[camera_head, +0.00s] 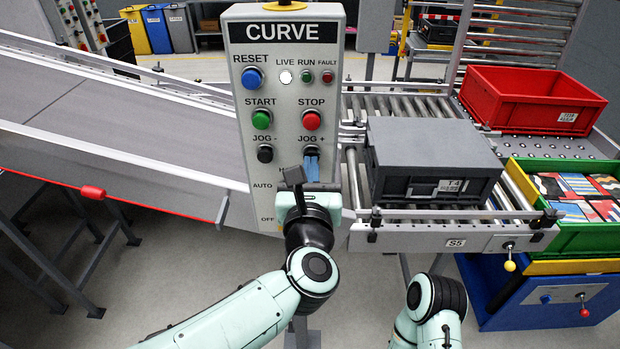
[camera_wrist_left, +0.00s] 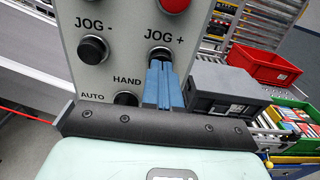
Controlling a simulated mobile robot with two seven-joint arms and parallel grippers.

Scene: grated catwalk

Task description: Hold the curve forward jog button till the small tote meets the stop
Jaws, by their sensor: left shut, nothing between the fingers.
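The CURVE panel (camera_head: 285,90) stands upright in the middle of the head view. Its black JOG + button (camera_wrist_left: 159,52) sits below the red STOP button (camera_head: 311,120). My left gripper (camera_head: 311,158) has its blue fingers together and empty, with their tips at the JOG + button, covering part of it. I cannot tell whether the button is pressed in. A grey lidded tote (camera_head: 432,145) marked T 4 sits on the rollers right of the panel. I cannot make out the stop for certain. Part of my right arm shows at the bottom, its fingers out of sight.
The JOG - button (camera_head: 265,153) is left of JOG +, and the mode selector (camera_wrist_left: 125,99) is below. A red crate (camera_head: 530,97) stands behind right; a green crate (camera_head: 585,238) of colourful packets is at right. A grey belt (camera_head: 110,125) runs left.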

